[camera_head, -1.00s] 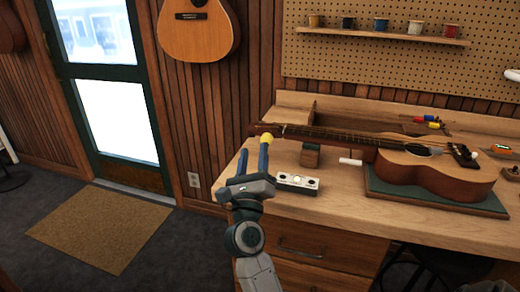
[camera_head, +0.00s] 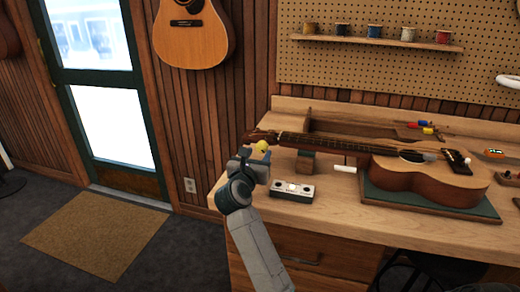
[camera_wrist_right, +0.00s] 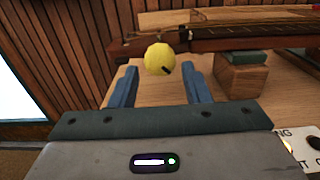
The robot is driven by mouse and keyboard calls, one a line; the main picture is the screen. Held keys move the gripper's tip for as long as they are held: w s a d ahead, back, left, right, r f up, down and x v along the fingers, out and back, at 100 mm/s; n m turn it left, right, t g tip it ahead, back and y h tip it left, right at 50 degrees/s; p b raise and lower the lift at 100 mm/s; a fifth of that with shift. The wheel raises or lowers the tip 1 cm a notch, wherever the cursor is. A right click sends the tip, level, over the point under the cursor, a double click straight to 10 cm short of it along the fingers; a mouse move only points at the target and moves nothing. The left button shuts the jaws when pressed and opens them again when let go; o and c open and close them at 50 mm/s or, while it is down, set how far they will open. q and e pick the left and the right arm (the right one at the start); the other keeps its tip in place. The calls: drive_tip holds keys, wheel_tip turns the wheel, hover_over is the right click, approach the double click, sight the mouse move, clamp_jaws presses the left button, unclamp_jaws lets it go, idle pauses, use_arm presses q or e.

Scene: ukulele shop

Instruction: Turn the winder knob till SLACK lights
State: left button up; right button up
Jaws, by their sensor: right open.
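The yellow round winder knob (camera_head: 262,146) is at the headstock end of the ukulele (camera_head: 415,178), left of the bench. In the right wrist view the knob (camera_wrist_right: 159,59) has a dark mark low on its right side. My right gripper (camera_wrist_right: 160,72) is open, its two blue fingers pointing at the knob, which shows between and just past their tips; I see no contact. In the head view the right gripper (camera_head: 256,158) is foreshortened just below the knob. A white indicator box (camera_head: 292,190) sits on the bench; its lettering is too small or cut off to read. My left gripper is out of view.
A wooden neck support (camera_head: 305,162) stands under the neck, close right of the gripper. The body lies on a green mat (camera_head: 430,205). A white cylinder (camera_head: 345,169) lies near the neck. Open floor lies left of the workbench (camera_head: 340,212).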

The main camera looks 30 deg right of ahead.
sight(262, 147)
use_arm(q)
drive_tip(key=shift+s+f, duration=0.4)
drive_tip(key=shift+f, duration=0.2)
use_arm(e)
drive_tip(key=shift+x, duration=1.4)
drive_tip(key=c, duration=0.7)
use_arm(q)
drive_tip(key=shift+p, duration=0.3)
